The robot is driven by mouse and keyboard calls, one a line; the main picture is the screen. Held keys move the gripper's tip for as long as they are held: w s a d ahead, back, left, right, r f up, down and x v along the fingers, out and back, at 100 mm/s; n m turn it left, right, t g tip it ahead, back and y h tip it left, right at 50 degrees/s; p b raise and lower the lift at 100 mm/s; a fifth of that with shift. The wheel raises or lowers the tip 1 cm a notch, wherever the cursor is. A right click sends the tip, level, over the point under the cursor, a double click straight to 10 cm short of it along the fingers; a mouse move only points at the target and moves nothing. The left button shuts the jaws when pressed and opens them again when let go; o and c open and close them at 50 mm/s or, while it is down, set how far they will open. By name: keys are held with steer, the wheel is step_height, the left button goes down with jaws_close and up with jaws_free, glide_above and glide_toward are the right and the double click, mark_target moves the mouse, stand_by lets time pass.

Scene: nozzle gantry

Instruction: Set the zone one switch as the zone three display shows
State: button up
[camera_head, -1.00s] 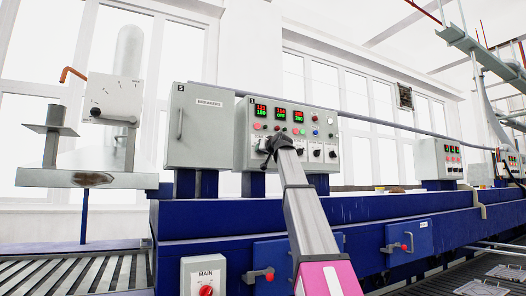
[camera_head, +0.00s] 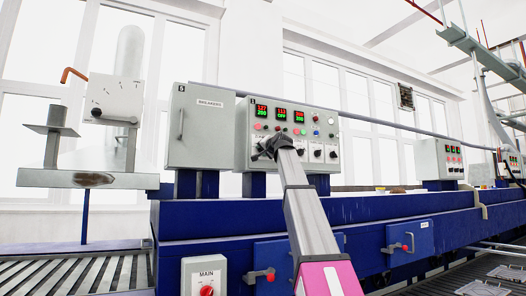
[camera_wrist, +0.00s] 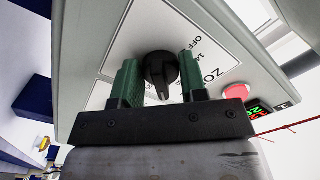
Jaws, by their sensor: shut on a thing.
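The zone one switch is a black rotary knob (camera_wrist: 161,70) on a white label with "OFF" and part of "ZO" legible. In the wrist view its pointer end is toward the picture's bottom. My gripper (camera_wrist: 160,82) is shut on this knob, a green finger on each side. In the head view my gripper (camera_head: 270,148) covers the leftmost knob on the grey control panel (camera_head: 243,160). The zone three display (camera_head: 299,115) is the rightmost of three; its digits look like 200, but are small. The leftmost display (camera_head: 261,110) seems to read 127 over 200; the middle display (camera_head: 281,113) shows OFF below.
Other black knobs (camera_head: 316,152) sit right of my gripper, under small lights and buttons. A red button (camera_wrist: 237,91) is close to my gripper in the wrist view. The breaker box (camera_head: 200,135) stands left of the panel.

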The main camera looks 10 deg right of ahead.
stand_by(0.3)
steer(key=o, duration=0.9)
steer(key=shift+s, duration=0.15)
steer(key=v, duration=1)
steer(key=shift+s+d, duration=0.15)
steer(key=shift+s, duration=0.15)
